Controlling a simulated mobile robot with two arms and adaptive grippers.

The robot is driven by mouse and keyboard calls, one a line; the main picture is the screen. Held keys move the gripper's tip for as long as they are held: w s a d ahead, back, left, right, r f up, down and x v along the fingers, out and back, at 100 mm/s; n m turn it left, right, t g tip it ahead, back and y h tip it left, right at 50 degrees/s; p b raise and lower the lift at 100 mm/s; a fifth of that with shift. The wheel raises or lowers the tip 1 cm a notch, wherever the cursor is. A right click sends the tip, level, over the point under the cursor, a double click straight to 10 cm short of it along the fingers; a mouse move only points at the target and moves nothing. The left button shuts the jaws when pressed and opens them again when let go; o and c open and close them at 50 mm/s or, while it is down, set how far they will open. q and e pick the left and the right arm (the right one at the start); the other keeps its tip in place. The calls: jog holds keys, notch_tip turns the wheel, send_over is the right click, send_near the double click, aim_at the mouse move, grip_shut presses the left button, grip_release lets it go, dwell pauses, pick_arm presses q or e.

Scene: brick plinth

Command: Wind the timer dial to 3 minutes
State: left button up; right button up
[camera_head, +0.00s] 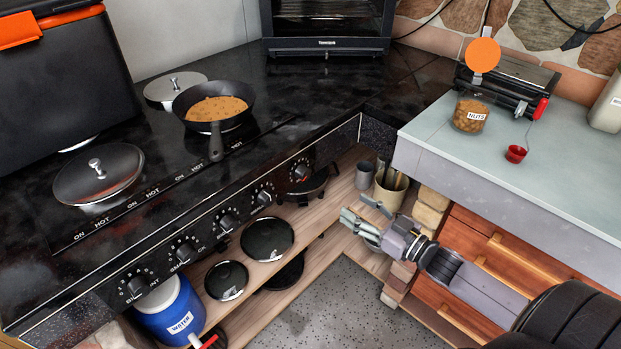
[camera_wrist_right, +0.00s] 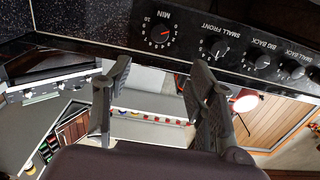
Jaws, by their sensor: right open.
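The timer dial (camera_head: 300,171) is a black knob with a red mark, at the right end of the stove's dark front panel. In the right wrist view the dial (camera_wrist_right: 160,36) appears upside down, with "MIN" and small numbers around it. Its exact setting is too small to read. My right gripper (camera_head: 359,216) is open and empty, in the air in front of the panel, to the right of and below the dial in the head view. In the right wrist view its two fingers (camera_wrist_right: 162,72) are spread below the dial, apart from it. My left gripper is not in view.
Other stove knobs (camera_head: 228,222) line the panel beside the dial. A frying pan (camera_head: 217,108) stands on the stove. A utensil pot (camera_head: 390,188) is on the low shelf near my right gripper. A grey counter (camera_head: 560,185) with a nut jar (camera_head: 470,113) stands at the right.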

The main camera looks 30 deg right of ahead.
aim_at(307, 176)
jog(key=x, duration=1.6)
jog(key=shift+f, duration=0.15)
jog(key=shift+c, duration=0.4)
jog(key=c, duration=1.1)
